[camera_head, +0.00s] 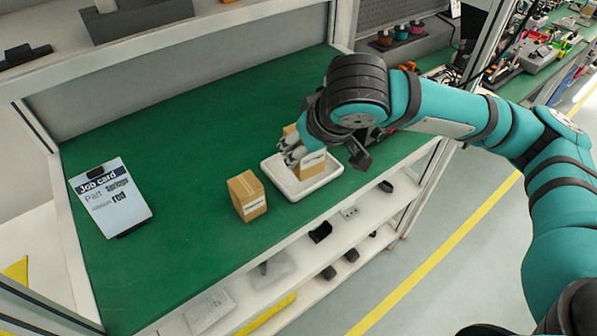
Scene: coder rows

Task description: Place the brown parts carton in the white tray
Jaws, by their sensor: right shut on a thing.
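My right gripper (325,160) reaches in from the right over the white tray (275,172) on the green bench. It is shut on a brown carton (311,167), which is inside the tray's outline; I cannot tell if it touches the tray floor. My gripper hides part of that carton and of the tray. A second brown carton (247,194) with a white label stands upright on the bench to the left of the tray, apart from it. My left gripper does not show.
A job card (110,197) on a clipboard lies at the bench's left, reading "Job card" and "Part". The green bench top (190,140) is largely clear. A lower shelf (345,222) with small dark parts runs below the front edge.

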